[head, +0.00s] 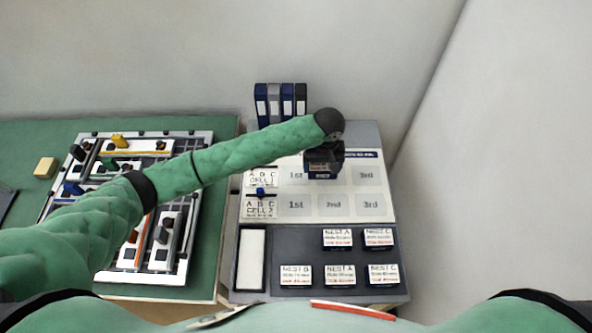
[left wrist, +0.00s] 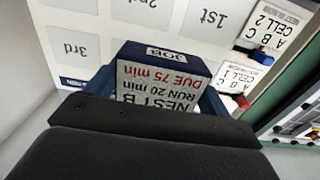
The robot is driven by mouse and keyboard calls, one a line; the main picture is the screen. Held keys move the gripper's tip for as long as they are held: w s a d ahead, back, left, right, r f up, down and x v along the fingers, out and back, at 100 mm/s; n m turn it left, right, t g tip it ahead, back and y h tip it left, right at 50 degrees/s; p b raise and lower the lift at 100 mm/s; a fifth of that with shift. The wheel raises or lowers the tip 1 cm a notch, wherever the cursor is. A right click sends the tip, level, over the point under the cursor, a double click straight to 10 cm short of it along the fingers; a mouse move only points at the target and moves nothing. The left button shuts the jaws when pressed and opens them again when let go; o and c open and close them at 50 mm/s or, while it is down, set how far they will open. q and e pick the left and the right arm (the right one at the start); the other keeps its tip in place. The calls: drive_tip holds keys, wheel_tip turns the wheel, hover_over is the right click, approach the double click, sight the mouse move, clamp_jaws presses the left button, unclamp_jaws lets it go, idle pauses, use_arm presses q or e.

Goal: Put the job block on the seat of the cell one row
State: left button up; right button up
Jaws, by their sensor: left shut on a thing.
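My left gripper (head: 323,157) is shut on the job block (left wrist: 165,80), a dark blue block with a white label reading JOB, DUE 75 min, RUN 20 min, NEST B. The block also shows in the head view under the jaws. It is over the middle of the cell one row on the white board (head: 315,213). The cell one 1st seat (head: 295,174) and 3rd seat (head: 366,173) show bare in the head view. The 2nd seat of that row is hidden by my gripper and block. I cannot tell whether the block touches the board. My right gripper is not in view.
The cell two seats (head: 333,205) are bare. Binders (head: 280,103) stand behind the board. A green table (head: 208,290) with feeder fixtures is at the left.

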use_arm(q)
approach(296, 175)
drive_tip(key=shift+s+d+f, duration=0.15)
drive_tip(key=shift+s+d, duration=0.25)
drive_tip(key=shift+d, duration=0.2)
drive_tip(key=shift+s+d+f, duration=0.15)
drive_tip(key=shift+s+d, duration=0.2)
drive_tip(key=shift+d, duration=0.25)
drive_tip(key=shift+w+a+f+b, duration=0.6)
drive_tip(key=shift+a+f+b, duration=0.15)
drive_tip(key=shift+a+f, duration=0.1)
drive_tip(key=shift+w+a+f, duration=0.1)
drive_tip(key=shift+w+a, duration=0.05)
drive_tip(key=shift+a, duration=0.2)
drive_tip(key=shift+f+b, duration=0.3)
drive_tip(key=shift+b, duration=0.15)
drive_tip(key=shift+f+b, duration=0.9)
drive_tip(key=shift+b, duration=0.15)
drive_tip(key=shift+f+b, duration=0.65)
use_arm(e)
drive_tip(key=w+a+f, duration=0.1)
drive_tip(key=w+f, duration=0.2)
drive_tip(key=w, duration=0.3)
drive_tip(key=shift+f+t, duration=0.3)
use_arm(q)
drive_tip(key=shift+f, duration=0.25)
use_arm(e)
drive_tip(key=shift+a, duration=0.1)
